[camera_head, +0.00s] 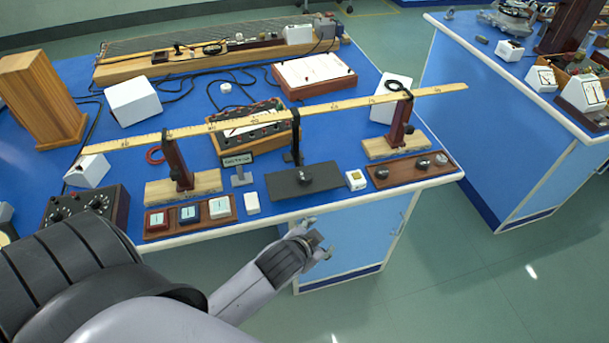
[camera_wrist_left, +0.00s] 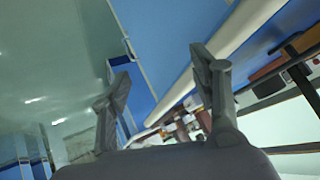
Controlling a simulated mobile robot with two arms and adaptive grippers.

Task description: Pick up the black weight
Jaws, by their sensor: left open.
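A small dark, rounded weight (camera_head: 381,172) sits at the left end of a brown wooden strip (camera_head: 400,177) near the bench's front right edge. Two greyer weights (camera_head: 421,164) sit on the same strip. Another small black knob-like piece (camera_head: 304,177) rests on a flat dark plate (camera_head: 325,184) to the left; I cannot tell whether it is loose. My left gripper (camera_head: 320,243) is below and in front of the bench edge, left of the strip. In the left wrist view its fingers (camera_wrist_left: 160,75) are apart and empty, with the bench's blue side beyond. My right gripper is not in view.
A long yellow ruler (camera_head: 340,106) spans the bench on two wooden stands, above and behind the weights. A small white box (camera_head: 356,180) stands between plate and strip. Button blocks (camera_head: 190,216) are left. Open floor lies between this bench and the right one.

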